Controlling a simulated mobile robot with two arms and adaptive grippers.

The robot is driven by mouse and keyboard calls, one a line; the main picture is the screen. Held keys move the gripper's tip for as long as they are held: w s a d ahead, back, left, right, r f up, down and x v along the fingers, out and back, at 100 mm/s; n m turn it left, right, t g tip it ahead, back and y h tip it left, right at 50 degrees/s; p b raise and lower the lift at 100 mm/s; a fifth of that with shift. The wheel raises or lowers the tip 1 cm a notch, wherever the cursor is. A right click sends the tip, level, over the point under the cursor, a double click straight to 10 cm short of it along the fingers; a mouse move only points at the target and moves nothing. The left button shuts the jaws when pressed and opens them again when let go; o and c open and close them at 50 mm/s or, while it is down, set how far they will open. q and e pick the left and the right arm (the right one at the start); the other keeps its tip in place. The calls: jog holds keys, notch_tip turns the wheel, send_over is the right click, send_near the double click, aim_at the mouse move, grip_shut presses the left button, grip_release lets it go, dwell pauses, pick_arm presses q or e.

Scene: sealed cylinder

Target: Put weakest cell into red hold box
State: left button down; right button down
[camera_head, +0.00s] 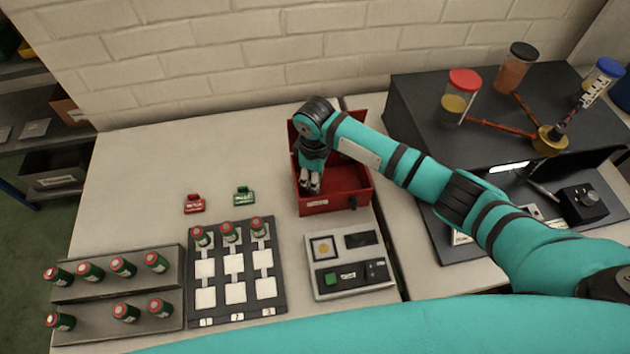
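The red hold box (347,188) stands open at the back middle of the table, with its lid raised behind it. My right gripper (310,184) points down into the box's left part. Its fingers are small, and I cannot tell whether they are apart or hold anything. Three more cells, left (202,238), middle (230,232) and right (258,227), stand in the top row of the dark board (278,268). Nothing visible marks which cell is weakest. My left gripper is not in view.
A red tag (194,203) and a green tag (244,196) lie behind the board. A grey tester panel (326,285) sits in front of the box. A dark bench with jars (460,92) stands at the right. The table's back left is clear.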

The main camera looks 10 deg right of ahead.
jog(key=shift+f, duration=1.2)
jog(key=c, duration=0.9)
grip_release()
jog(key=shift+f, duration=0.15)
jog(key=shift+c, duration=0.2)
jog(key=shift+r, duration=0.25)
notch_tip(320, 180, up, 12)
jog(key=shift+f+b, duration=0.1)
jog(key=shift+b, duration=0.35)
